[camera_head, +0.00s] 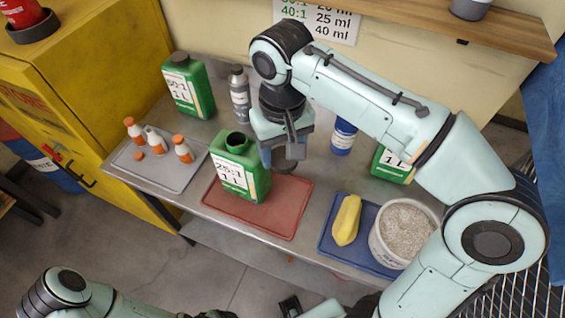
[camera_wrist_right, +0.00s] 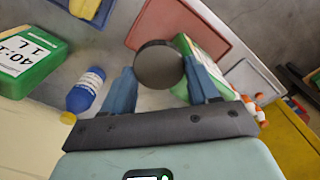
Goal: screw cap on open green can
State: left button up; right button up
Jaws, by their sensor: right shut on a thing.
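The open green can (camera_head: 240,166), labelled 25:1 1 L, stands upright on the red mat (camera_head: 287,208), its dark mouth uncovered. My right gripper (camera_head: 284,152) is just right of the can's mouth, over the table. It is shut on a round dark cap (camera_wrist_right: 158,63), which shows between the blue fingers (camera_wrist_right: 160,88) in the right wrist view. In that view the green can (camera_wrist_right: 203,58) is partly hidden behind the cap and a finger. The cap is apart from the can's mouth.
A capped green can (camera_head: 188,86) and a grey bottle (camera_head: 239,92) stand behind. A blue bottle (camera_head: 343,137) and another green can (camera_head: 392,166) are to the right. Small orange-capped bottles sit on a grey tray (camera_head: 178,182). A blue mat (camera_head: 333,243) holds a yellow cloth and white bucket.

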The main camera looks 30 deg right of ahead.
aim_at(282, 155)
jog(key=shift+r+p, duration=0.45)
jog(key=shift+r, duration=1.85)
